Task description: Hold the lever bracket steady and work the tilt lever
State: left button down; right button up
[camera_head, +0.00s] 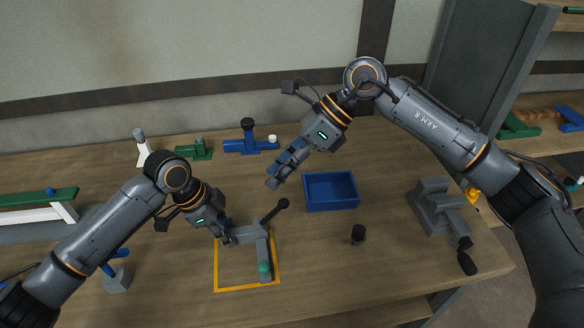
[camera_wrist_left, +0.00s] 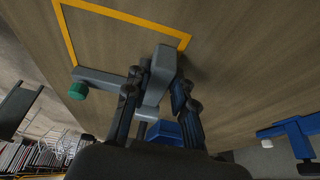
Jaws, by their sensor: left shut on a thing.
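The grey L-shaped lever bracket (camera_head: 262,247) lies within the orange outline on the table, with a green knob (camera_head: 264,267) at its near end. A dark tilt lever (camera_head: 273,213) with a black ball end slants up to the right from its corner. My left gripper (camera_head: 229,237) is shut on the bracket's left arm. In the left wrist view its fingers (camera_wrist_left: 155,105) flank the grey bracket (camera_wrist_left: 160,72), and the green knob (camera_wrist_left: 78,91) shows at left. My right gripper (camera_head: 276,179) hangs above the table, left of the blue tray, apart from the lever; its finger gap is unclear.
The orange outline (camera_head: 216,270) surrounds the bracket. A blue tray (camera_head: 331,207) stands behind and right of it. A black knob (camera_head: 358,234) and a grey stepped block (camera_head: 436,206) are to the right. Blue, green and white parts line the back. The front right table is clear.

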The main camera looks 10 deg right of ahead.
aim_at(285, 200)
jog(key=shift+s+f+n+h, duration=0.1)
jog(key=shift+f+n+h, duration=0.15)
jog(key=shift+n+h, duration=0.65)
jog(key=shift+d+f+t+h, duration=0.2)
jog(key=shift+t+h, duration=0.1)
jog(key=shift+h, duration=0.6)
jog(key=f+h, duration=0.1)
jog(key=f, duration=0.1)
jog(key=f+n+h, duration=0.1)
jog(key=f, duration=0.2)
jog(key=f+h, duration=0.1)
jog(key=f, duration=0.1)
jog(key=shift+w+d+f+t, duration=0.25)
jog(key=shift+w+f+t, duration=0.05)
jog(key=shift+f+t, duration=0.1)
jog(key=shift+f, duration=0.1)
jog(key=shift+c, duration=0.8)
jog(key=c, duration=0.5)
